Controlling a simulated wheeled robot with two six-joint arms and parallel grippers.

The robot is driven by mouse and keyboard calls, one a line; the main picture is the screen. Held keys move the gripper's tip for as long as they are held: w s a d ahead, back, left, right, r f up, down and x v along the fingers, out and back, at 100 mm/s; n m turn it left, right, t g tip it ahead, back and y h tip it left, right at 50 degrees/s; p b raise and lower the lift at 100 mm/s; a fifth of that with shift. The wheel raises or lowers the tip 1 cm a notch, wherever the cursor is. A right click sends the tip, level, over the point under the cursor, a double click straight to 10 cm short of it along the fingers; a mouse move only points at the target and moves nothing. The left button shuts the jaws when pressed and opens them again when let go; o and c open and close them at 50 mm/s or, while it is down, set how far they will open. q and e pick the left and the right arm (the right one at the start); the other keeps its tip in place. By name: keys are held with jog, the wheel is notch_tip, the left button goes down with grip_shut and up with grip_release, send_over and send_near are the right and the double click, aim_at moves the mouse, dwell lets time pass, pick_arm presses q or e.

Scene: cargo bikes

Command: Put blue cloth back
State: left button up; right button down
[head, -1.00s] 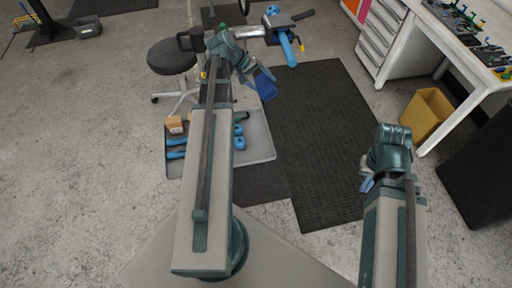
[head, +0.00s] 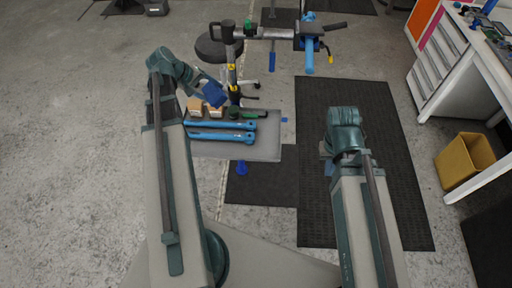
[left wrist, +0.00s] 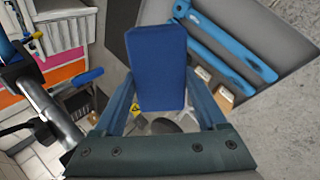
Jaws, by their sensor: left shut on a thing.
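The blue cloth (head: 213,95) looks like a dark blue folded block. My left gripper (head: 207,88) is shut on it and holds it over the back left of the grey tray (head: 262,152). In the left wrist view the cloth (left wrist: 160,65) stands between the two fingers, with the tray beyond it at upper right. Whether the cloth touches anything below cannot be told. My right gripper (head: 326,156) is over the dark mat, away from the tray; its fingers are mostly hidden.
The tray carries blue wrenches (head: 220,137) and small cardboard boxes (head: 195,105). A repair stand (head: 232,75) and a stool (head: 218,48) stand behind it. A yellow bin (head: 465,161) and a white workbench (head: 470,60) are at right.

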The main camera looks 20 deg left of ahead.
pick_arm(q)
jog(key=s+d+f+m+g+y+b, duration=0.2)
jog(key=s+d+f+b, duration=0.3)
jog(key=d+f+b, duration=0.3)
jog(key=s+d+f+m+g+y+b, duration=0.2)
jog(key=s+d+f+b, duration=0.4)
jog(key=d+f+b, duration=0.3)
jog(key=d+f+m+g, duration=0.1)
jog(key=d+f+m, duration=0.1)
jog(key=d+f, duration=0.2)
jog(key=shift+s+d+f+m, duration=0.15)
jog(key=shift+d+m, duration=0.2)
jog(key=shift+m, duration=0.05)
